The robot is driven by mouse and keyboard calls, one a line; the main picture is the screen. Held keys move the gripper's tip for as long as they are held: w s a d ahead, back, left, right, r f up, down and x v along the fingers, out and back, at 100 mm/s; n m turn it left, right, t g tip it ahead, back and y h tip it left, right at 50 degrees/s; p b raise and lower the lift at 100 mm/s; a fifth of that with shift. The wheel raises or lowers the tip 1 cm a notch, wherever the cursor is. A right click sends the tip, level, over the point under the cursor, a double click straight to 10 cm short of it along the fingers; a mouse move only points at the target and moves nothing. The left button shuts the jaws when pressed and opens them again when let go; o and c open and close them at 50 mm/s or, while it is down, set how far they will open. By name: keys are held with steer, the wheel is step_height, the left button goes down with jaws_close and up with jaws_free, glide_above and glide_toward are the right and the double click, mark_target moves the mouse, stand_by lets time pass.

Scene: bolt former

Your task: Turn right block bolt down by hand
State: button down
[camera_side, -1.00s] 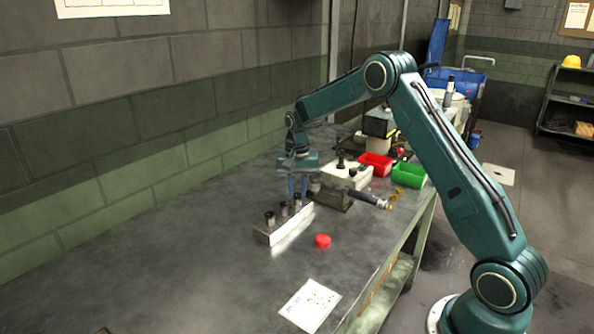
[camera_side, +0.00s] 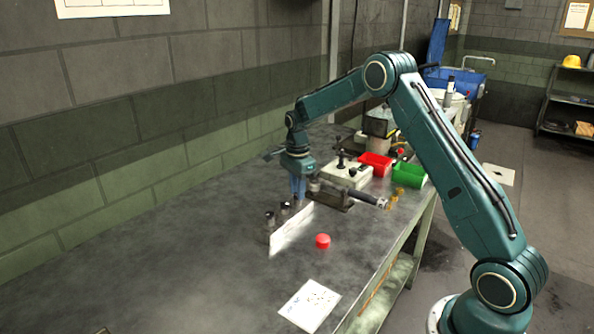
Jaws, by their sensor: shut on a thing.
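A metal block (camera_side: 290,232) stands on the workbench, its front face bright. A dark-headed bolt (camera_side: 270,217) stands up at its left end and a second bolt (camera_side: 285,208) in the middle. My gripper (camera_side: 298,194) points straight down over the block's right end, with its blue fingers shut on the right block bolt. That bolt is mostly hidden by the fingers, and I cannot see how deep it sits.
A dark fixture (camera_side: 332,198) with a cylindrical tool (camera_side: 368,199) lies just right of the block. A red cap (camera_side: 322,241) and a paper sheet (camera_side: 310,305) lie in front. Red (camera_side: 376,165) and green (camera_side: 409,175) bins stand behind.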

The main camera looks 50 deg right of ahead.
steer(key=shift+r+m, duration=0.25)
steer(key=shift+m, duration=1.35)
steer(key=shift+w, duration=0.1)
steer(key=c, duration=1.3)
jaws_free()
steer(key=shift+o, duration=0.3)
steer(key=shift+f, duration=0.1)
step_height(320, 180, up, 14)
steer(key=shift+f, duration=0.1)
